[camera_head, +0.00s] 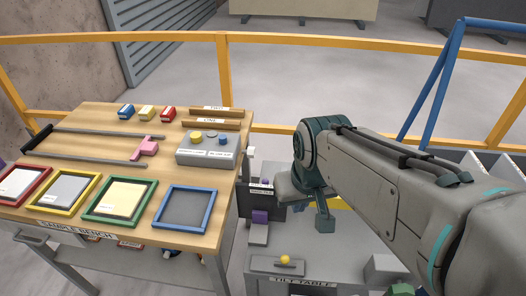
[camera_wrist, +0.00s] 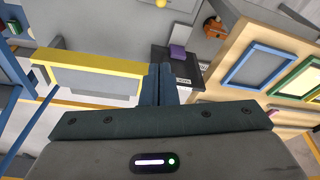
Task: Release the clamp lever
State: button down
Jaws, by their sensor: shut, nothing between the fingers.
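I cannot tell for sure which part is the clamp lever. A grey tilt table (camera_head: 345,283) stands at the bottom middle of the head view. A yellow ball knob (camera_head: 285,259) sits on a grey plate there; a small yellow knob also shows at the top of the wrist view (camera_wrist: 160,3). A purple block (camera_head: 260,216) stands on a grey part left of my arm. A purple block also shows on a dark panel in the wrist view (camera_wrist: 178,52). My gripper (camera_wrist: 161,72) is shut and empty, apart from these; its tip (camera_head: 325,222) hangs low in the head view.
The wooden sample bench (camera_head: 105,217) at left bears coloured frames, a pink piece (camera_head: 147,147) by two rails, and a grey box with knobs (camera_head: 206,150). A yellow railing (camera_head: 265,42) runs behind. A blue post (camera_head: 432,80) stands at right.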

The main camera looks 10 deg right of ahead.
jog(key=w+d+n+g+y, duration=0.1)
jog(key=w+d+n+g, duration=0.2)
jog(key=w, duration=1.9)
jog(key=w+d+f+n+y, duration=0.1)
jog(key=w+d+f+n, duration=0.1)
jog(key=w+f, duration=0.6)
jog(key=w+d+f+n+g+y+p, duration=0.1)
jog(key=w+d+f+n, duration=0.2)
jog(key=w+f, duration=0.5)
jog(key=shift+w+f+n+g, duration=0.15)
jog(key=shift+w+n+g, duration=0.2)
jog(key=shift+n, duration=0.45)
jog(key=p+x, duration=0.2)
jog(key=x, duration=0.7)
jog(key=shift+a+f, duration=0.1)
jog(key=shift+f, duration=0.25)
jog(key=shift+s+a+f+p, duration=0.25)
jog(key=shift+s+a+p, duration=0.4)
jog(key=shift+s+a, duration=0.4)
jog(key=shift+s+a+f, duration=0.2)
jog(key=shift+a+f, duration=0.05)
jog(key=shift+a, duration=0.2)
